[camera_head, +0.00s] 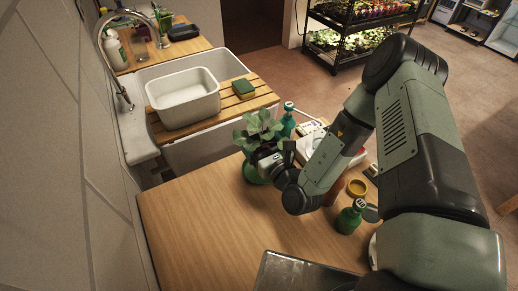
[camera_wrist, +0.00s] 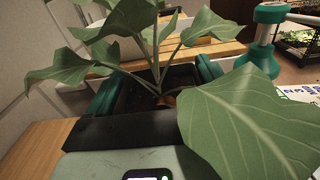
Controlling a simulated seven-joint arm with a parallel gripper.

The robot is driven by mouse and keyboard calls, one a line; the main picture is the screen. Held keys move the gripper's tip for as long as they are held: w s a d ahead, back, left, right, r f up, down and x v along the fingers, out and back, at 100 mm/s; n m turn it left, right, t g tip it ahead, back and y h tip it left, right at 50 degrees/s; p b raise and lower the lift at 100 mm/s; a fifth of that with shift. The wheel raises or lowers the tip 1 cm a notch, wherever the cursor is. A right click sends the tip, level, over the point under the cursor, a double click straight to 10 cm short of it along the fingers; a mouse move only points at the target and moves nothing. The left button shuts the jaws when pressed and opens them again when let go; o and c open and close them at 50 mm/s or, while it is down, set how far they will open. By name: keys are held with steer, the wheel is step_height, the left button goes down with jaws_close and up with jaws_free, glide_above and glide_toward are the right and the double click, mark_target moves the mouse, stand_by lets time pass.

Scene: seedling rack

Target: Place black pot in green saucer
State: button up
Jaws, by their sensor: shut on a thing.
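The black pot (camera_wrist: 181,76) holds a leafy plant (camera_wrist: 160,45) with broad grey-green leaves. In the wrist view, my gripper (camera_wrist: 155,84) has a green finger on each side of the pot and is shut on it. In the head view, the plant (camera_head: 258,130) is over the far part of the wooden table, with the pot mostly hidden by my gripper (camera_head: 262,170). I cannot tell how high the pot is above the table.
A green bottle (camera_head: 349,216) and an orange-yellow pot (camera_head: 357,187) stand right of my gripper. Another green bottle (camera_head: 287,121) stands behind the plant; it also shows in the wrist view (camera_wrist: 262,45). A sink with a white basin (camera_head: 183,97) lies beyond. The table's left part (camera_head: 190,215) is clear.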

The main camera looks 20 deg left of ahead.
mark_target(259, 149)
steer(key=shift+f, duration=1.65)
steer(key=shift+f, duration=0.15)
